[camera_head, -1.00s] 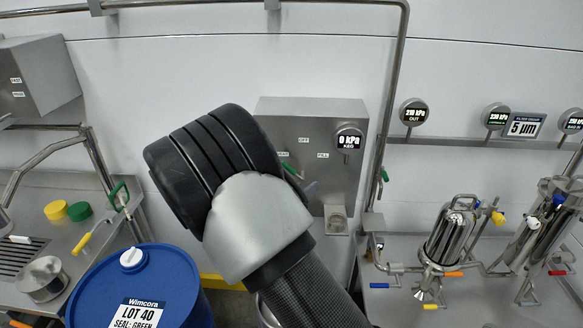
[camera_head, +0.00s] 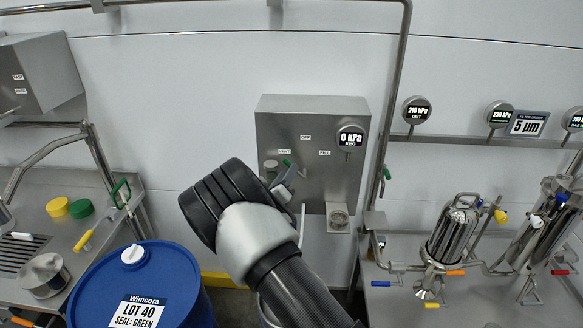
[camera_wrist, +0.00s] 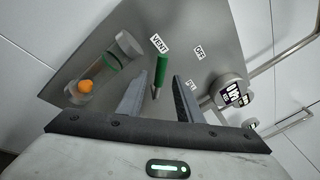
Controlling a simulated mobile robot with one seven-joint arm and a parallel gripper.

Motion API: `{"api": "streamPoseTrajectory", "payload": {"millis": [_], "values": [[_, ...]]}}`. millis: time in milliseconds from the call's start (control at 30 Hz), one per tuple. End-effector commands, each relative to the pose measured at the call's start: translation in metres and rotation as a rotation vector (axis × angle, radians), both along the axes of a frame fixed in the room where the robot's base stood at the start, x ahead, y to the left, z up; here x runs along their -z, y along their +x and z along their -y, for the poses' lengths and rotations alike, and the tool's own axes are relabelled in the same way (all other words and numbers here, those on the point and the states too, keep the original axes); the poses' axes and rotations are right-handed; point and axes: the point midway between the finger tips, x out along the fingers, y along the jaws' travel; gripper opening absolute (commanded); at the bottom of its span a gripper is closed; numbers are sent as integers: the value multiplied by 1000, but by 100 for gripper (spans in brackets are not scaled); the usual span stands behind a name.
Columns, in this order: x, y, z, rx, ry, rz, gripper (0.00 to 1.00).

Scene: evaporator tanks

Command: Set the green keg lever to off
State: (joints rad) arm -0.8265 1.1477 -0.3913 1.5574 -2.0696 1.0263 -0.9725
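The green keg lever (camera_wrist: 161,70) shows in the wrist view on the grey keg panel (camera_wrist: 218,75). Its green handle points to the VENT label (camera_wrist: 158,44). The OFF label (camera_wrist: 199,52) and the FILL label (camera_wrist: 191,87) lie to its right. My gripper (camera_wrist: 158,90) is open, with one finger on each side of the lever and gaps between. In the head view the lever's green tip (camera_head: 287,162) shows just above my gripper (camera_head: 284,184), which partly hides the lever's lower part. The keg gauge (camera_head: 350,137) reads 0 kPa.
A sight glass with an orange ball (camera_wrist: 86,88) sits left of the lever in the wrist view. A blue drum (camera_head: 140,285) stands front left of the panel. A vertical pipe (camera_head: 390,110) runs right of the panel, and filter housings (camera_head: 455,230) stand farther right.

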Motion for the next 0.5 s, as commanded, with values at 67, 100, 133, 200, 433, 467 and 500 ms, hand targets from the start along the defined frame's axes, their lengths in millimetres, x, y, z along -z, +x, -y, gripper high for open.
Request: {"api": "streamPoseTrajectory", "payload": {"millis": [67, 100, 133, 200, 433, 467, 500], "values": [[0, 15, 5, 1, 0, 1, 32], [0, 21, 7, 1, 0, 0, 32], [0, 26, 8, 2, 1, 1, 32], [0, 34, 10, 1, 1, 2, 32], [0, 47, 13, 0, 1, 0, 32], [0, 47, 13, 0, 1, 0, 32], [0, 47, 13, 0, 0, 0, 32]]}}
